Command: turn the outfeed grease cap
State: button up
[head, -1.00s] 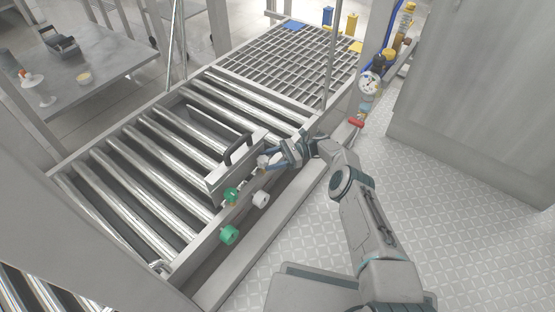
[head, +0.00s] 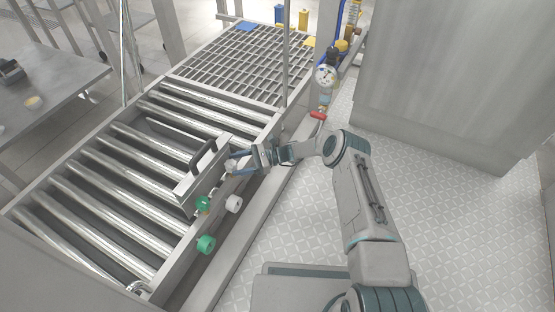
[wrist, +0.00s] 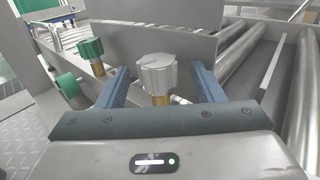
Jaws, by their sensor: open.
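A light grey ribbed cap (wrist: 157,72) on a brass stem stands between the two blue fingers of my gripper (wrist: 159,84) in the wrist view. The fingers are open, with a visible gap on each side of the cap. In the head view my gripper (head: 238,162) reaches in from the right to the conveyor's side rail, and its fingers partly hide this cap (head: 231,168). A green cap on a brass stem (head: 203,203) stands nearer to me along the rail. It also shows left of the fingers in the wrist view (wrist: 90,49). No label marks which cap is the outfeed one.
A white knob (head: 234,203) and a green knob (head: 206,244) stick out from the rail's side. An upright plate with a dark handle (head: 203,157) stands close behind the caps. The patterned floor at right is clear.

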jog(key=s+m+t+p, duration=0.1)
jog(key=m+t+p, duration=0.1)
jog(key=t, duration=0.3)
jog(key=s+m+t+h+p, duration=0.1)
jog(key=m+t+p, duration=0.1)
jog(key=m+t, duration=0.3)
jog(key=m+t+p, duration=0.2)
jog(key=m+t, duration=0.1)
jog(key=t, duration=0.2)
jog(key=shift+s+a+r+h, duration=0.15)
jog(key=shift+s+a+h, duration=0.1)
jog(key=shift+s+h, duration=0.15)
jog(key=p+v, duration=0.5)
jog(key=v, duration=0.9)
jog(key=s+d+r+n+g+h, duration=0.1)
jog(key=s+r+n+g, duration=0.2)
jog(key=r+n+g, duration=0.3)
jog(key=s+d+r+n+g+h+b, duration=0.1)
jog(key=r+n+g, duration=0.6)
jog(key=r, duration=0.9)
jog(key=shift+s+d+r+n+g, duration=0.3)
jog(key=shift+s+d+n, duration=0.6)
jog(key=shift+n, duration=0.9)
jog(key=shift+s+a, duration=0.15)
jog(key=shift+a, duration=0.05)
